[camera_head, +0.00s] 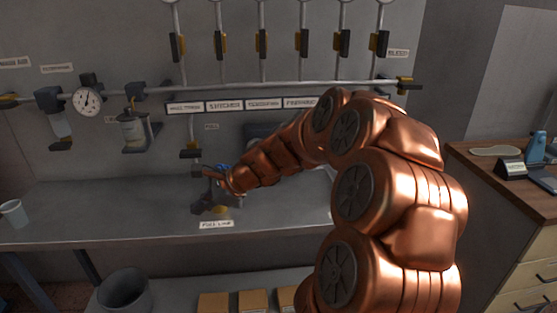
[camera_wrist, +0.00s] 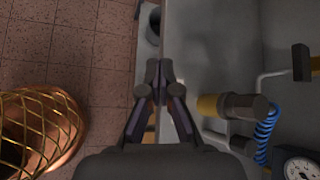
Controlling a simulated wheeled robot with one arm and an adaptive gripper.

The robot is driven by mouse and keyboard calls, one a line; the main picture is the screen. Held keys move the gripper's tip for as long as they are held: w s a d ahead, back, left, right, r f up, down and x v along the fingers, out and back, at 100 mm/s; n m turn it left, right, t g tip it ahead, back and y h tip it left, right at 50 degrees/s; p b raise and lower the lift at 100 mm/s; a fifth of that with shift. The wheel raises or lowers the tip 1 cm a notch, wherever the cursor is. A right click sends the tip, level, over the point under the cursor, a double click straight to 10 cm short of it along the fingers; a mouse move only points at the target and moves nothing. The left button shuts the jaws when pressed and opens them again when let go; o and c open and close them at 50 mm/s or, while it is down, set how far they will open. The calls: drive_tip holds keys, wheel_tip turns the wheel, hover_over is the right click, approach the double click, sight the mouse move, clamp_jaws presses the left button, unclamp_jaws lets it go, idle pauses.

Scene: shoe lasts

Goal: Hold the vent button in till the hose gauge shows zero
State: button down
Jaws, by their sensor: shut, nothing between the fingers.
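My gripper (camera_wrist: 159,78) is shut and empty, its dark fingertips together at the centre of the wrist view. To its right in that view, apart from the fingers, is a grey cylinder with a yellow end (camera_wrist: 208,105). A blue coiled hose (camera_wrist: 267,128) runs beside this cylinder. A round white-faced gauge (camera_wrist: 301,167) is partly cut off at the lower right corner; its reading is too small to tell. Another dial gauge (camera_head: 87,100) is on the wall pipe in the head view. I cannot make out the vent button for certain.
A grey bench (camera_head: 90,210) runs below the pipe wall, with a pale cup (camera_head: 14,213) at its left end. A dark bin (camera_head: 123,290) and several boxes (camera_head: 252,300) are below. A wooden cabinet (camera_head: 500,190) is at right. Much of the bench's left half is clear.

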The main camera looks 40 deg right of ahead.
drive_tip(key=d+f+m+t+h, duration=0.2)
drive_tip(key=d+m, duration=0.6)
drive_tip(key=d, duration=0.7)
drive_tip(key=d+f+m+t+h+b, duration=0.1)
drive_tip(key=d+f+m+t+h, duration=0.1)
drive_tip(key=d+m, duration=0.6)
drive_tip(key=d+f+h, duration=0.1)
drive_tip(key=d+h, duration=0.1)
drive_tip(key=d, duration=0.5)
drive_tip(key=shift+w+d+t, duration=0.15)
drive_tip(key=shift+w+t, duration=0.15)
drive_tip(key=shift+w, duration=0.05)
drive_tip(key=w+d+p, duration=0.2)
drive_tip(key=w+d, duration=0.3)
drive_tip(key=w, duration=0.2)
drive_tip(key=shift+d, duration=0.15)
drive_tip(key=shift+w+d+r+p, duration=0.15)
drive_tip(key=shift+w+p, duration=0.05)
drive_tip(key=shift+p, duration=0.4)
